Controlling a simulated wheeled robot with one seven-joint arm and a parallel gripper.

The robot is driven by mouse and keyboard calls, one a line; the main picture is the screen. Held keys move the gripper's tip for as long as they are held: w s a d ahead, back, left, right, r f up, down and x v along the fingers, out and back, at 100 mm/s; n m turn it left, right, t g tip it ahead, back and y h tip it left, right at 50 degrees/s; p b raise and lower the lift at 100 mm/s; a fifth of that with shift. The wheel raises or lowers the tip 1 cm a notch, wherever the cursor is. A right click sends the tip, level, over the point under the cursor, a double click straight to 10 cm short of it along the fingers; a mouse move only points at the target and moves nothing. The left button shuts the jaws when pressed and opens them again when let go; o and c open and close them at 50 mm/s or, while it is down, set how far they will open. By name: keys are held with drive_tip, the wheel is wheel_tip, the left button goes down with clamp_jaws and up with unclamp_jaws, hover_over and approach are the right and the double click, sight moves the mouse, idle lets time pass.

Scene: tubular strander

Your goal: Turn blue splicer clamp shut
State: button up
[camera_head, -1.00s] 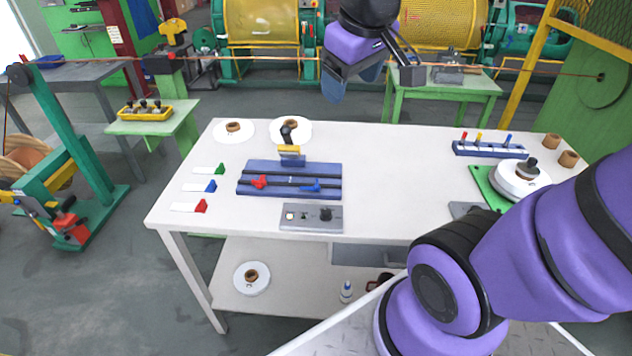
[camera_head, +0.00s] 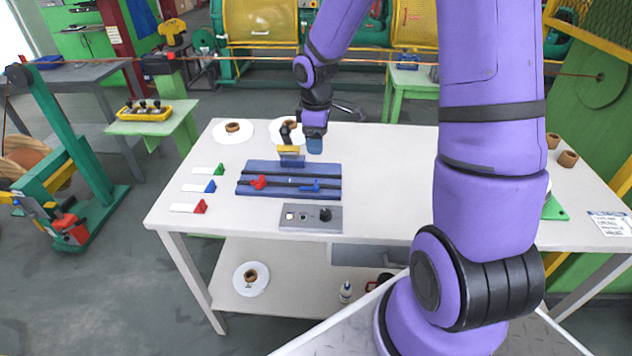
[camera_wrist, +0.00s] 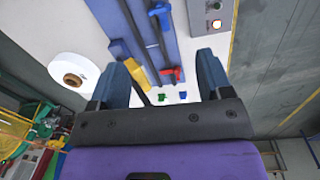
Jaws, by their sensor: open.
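The splicer (camera_head: 330,168) is a blue slotted block on the white table. Its blue clamp lever (camera_head: 312,188) sits on the right half, and its red clamp lever (camera_head: 259,182) on the left half. In the wrist view the blue clamp (camera_wrist: 160,12) shows at the top edge and the red clamp (camera_wrist: 172,76) lies between the fingers in the picture. My gripper (camera_head: 314,147) is open and empty, above the table behind the splicer's right part, apart from the blue clamp. It also shows in the wrist view (camera_wrist: 163,75). A yellow-topped upright part (camera_head: 289,149) stands at the splicer's back.
A grey control box (camera_head: 297,222) with a black knob is in front of the splicer. Green, blue (camera_head: 207,187) and red wedge-ended pieces lie left. White spools (camera_head: 233,138) stand behind. The table's middle right looks clear under my arm.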

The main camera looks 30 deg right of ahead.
drive_tip(key=n, duration=0.1)
approach(316, 182)
drive_tip(key=shift+y, duration=0.3)
drive_tip(key=f, duration=0.9)
drive_tip(key=shift+w+d+f, duration=0.2)
drive_tip(key=shift+d+f, duration=0.1)
drive_tip(key=shift+f, duration=0.1)
drive_tip(key=c, duration=0.9)
